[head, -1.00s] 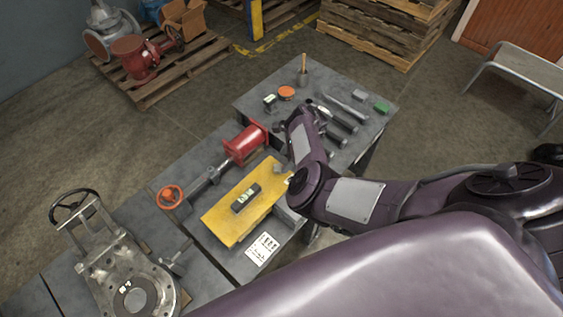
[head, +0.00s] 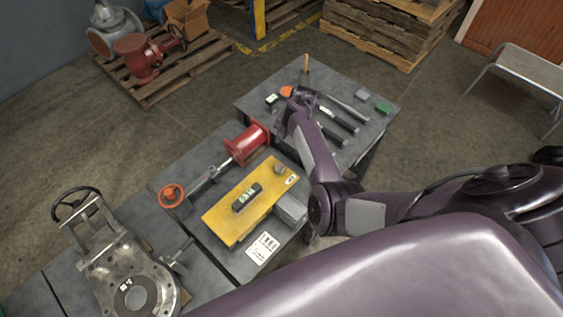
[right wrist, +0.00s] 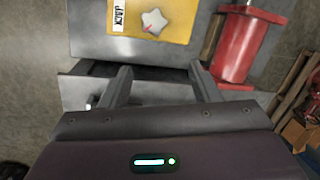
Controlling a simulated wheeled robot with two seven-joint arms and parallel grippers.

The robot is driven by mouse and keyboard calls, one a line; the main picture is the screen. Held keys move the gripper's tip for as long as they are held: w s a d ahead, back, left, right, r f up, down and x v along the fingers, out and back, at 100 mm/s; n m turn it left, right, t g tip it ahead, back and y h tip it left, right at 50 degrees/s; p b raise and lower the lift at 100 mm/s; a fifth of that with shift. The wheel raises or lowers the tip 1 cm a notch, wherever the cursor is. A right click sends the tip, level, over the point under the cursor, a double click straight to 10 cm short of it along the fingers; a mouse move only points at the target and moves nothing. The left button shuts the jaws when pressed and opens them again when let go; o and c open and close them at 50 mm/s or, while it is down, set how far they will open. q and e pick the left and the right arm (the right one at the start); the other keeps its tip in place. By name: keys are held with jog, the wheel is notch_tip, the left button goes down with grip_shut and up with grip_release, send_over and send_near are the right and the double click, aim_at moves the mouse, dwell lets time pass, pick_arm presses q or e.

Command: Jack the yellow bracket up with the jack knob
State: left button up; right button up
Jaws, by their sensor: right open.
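The yellow bracket (head: 228,216) is a flat plate on the near workbench. The grey star-shaped jack knob (head: 279,169) is at its upper right corner, beside a small white label. In the right wrist view the knob (right wrist: 154,21) shows at the top, with a label reading JACK (right wrist: 118,15). A black spirit level (head: 246,197) lies on the plate. My right gripper (right wrist: 160,72) is open and empty, its fingers apart from the knob. In the head view my right gripper (head: 281,129) is beyond the knob, partly hidden by its wrist. My left gripper is not in view.
Tools (head: 338,121) lie on the far bench. A gate valve (head: 128,285) stands at lower left.

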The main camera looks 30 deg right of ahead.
aim_at(279, 167)
jog(key=a+n, duration=0.1)
jog(key=n, duration=0.2)
jog(key=a+n+h, duration=0.1)
jog(key=n, duration=0.1)
jog(key=s+a+f+n+g, duration=0.1)
jog(key=n, duration=0.2)
jog(key=shift+a+n+h, duration=0.25)
jog(key=shift+n+h, duration=0.05)
jog(key=shift+s+a+f+n, duration=0.2)
jog(key=shift+a+n, duration=0.2)
jog(key=shift+n, duration=0.3)
notch_tip(279, 167, down, 8)
jog(key=b, duration=0.8)
jog(key=shift+r+b, duration=0.2)
jog(key=shift+b, duration=0.1)
jog(key=shift+c, duration=0.5)
jog(key=c, duration=0.9)
jog(key=shift+r+m+p, duration=0.1)
jog(key=shift+m+p, duration=0.2)
jog(key=shift+m, duration=0.1)
